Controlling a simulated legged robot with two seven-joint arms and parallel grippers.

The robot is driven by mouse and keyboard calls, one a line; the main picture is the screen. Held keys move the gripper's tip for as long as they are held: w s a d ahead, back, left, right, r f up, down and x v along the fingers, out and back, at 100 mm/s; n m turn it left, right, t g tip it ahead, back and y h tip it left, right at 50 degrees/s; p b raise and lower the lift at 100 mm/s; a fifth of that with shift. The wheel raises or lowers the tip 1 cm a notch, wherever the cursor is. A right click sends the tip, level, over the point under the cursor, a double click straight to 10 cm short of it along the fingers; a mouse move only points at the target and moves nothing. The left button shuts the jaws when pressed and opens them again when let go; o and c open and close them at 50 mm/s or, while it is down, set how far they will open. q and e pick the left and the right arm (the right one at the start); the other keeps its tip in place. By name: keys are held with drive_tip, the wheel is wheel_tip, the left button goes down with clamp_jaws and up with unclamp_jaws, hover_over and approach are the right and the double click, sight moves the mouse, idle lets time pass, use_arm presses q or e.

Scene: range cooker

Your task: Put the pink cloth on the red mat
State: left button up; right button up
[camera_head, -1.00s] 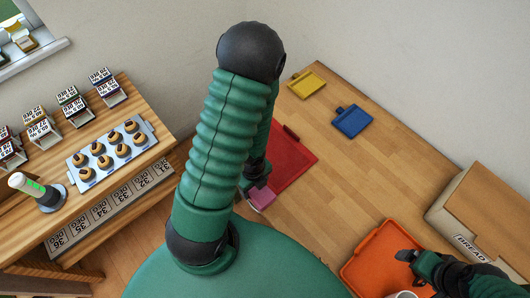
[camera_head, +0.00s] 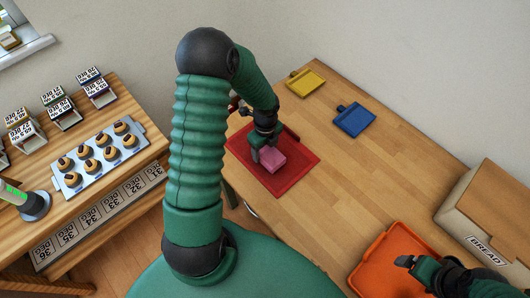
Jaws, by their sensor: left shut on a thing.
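The pink cloth (camera_head: 272,160), a small block-like folded piece, is over the middle of the red mat (camera_head: 281,183). My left gripper (camera_head: 262,152) is shut on the cloth from its left side. I cannot tell whether the cloth touches the mat or hangs just above it. The red mat lies at the left edge of the wooden table, and my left forearm hides part of its far left side. My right gripper (camera_head: 408,262) is low at the right, over the orange tray (camera_head: 377,262). Its fingers are too small and dark to tell open from shut.
A yellow mat (camera_head: 306,83) and a blue mat (camera_head: 354,119) lie further back on the table. A bread box (camera_head: 490,215) stands at the right. A side counter at the left holds a muffin tray (camera_head: 98,158). The table's middle is clear.

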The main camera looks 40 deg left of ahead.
use_arm(q)
wheel_tip(320, 180, down, 2)
drive_tip(key=shift+f, duration=0.15)
drive_tip(key=shift+d, duration=0.2)
drive_tip(key=o, duration=1.3)
drive_tip(key=shift+a, duration=0.1)
